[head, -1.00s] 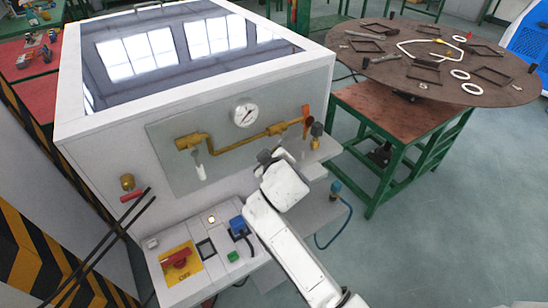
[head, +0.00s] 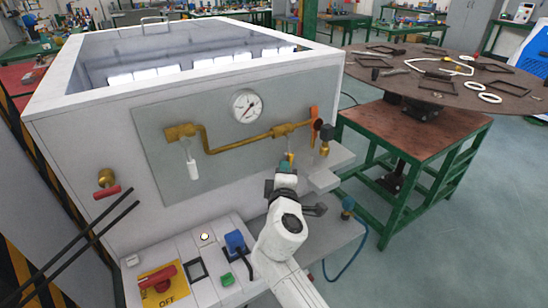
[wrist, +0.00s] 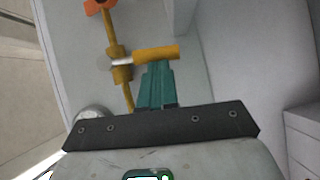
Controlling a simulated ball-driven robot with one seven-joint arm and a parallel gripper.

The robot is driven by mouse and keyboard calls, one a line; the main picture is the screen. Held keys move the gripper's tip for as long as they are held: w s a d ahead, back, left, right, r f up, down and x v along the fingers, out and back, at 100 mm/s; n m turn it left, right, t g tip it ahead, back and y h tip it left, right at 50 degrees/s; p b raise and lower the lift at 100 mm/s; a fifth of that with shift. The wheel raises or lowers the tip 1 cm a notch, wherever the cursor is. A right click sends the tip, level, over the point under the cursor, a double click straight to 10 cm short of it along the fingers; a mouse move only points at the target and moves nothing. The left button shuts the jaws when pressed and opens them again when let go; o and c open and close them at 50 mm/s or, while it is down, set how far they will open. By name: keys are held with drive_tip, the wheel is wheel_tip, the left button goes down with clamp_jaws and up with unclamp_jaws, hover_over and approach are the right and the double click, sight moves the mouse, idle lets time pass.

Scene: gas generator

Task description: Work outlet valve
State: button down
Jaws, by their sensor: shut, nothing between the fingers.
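A brass pipe (head: 235,144) runs across the grey panel of the white machine. A small valve near its right end has a yellow handle (head: 291,156), which also shows as a yellow cylinder in the wrist view (wrist: 157,54). An orange handle (head: 314,118) is at the pipe's right end; it also shows in the wrist view (wrist: 99,4). Which of these is the outlet valve, I cannot tell. My gripper (head: 286,167) is shut and empty. Its teal fingers (wrist: 156,78) point at the yellow handle, very close below it; contact cannot be told.
A gauge (head: 246,105) sits above the pipe, and a white-handled valve (head: 192,168) is at its left. A grey ledge (head: 325,178) juts out right of my gripper. Below is a control panel with a red OFF switch (head: 158,279). A green-framed table (head: 420,150) stands at right.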

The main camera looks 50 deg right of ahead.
drive_tip(key=shift+s+d+f+n+b, duration=0.15)
drive_tip(key=shift+d+f+n+b, duration=0.2)
drive_tip(key=shift+n+b, duration=0.35)
drive_tip(key=shift+d+r+h, duration=0.1)
drive_tip(key=shift+r+h, duration=0.05)
drive_tip(key=shift+h, duration=0.15)
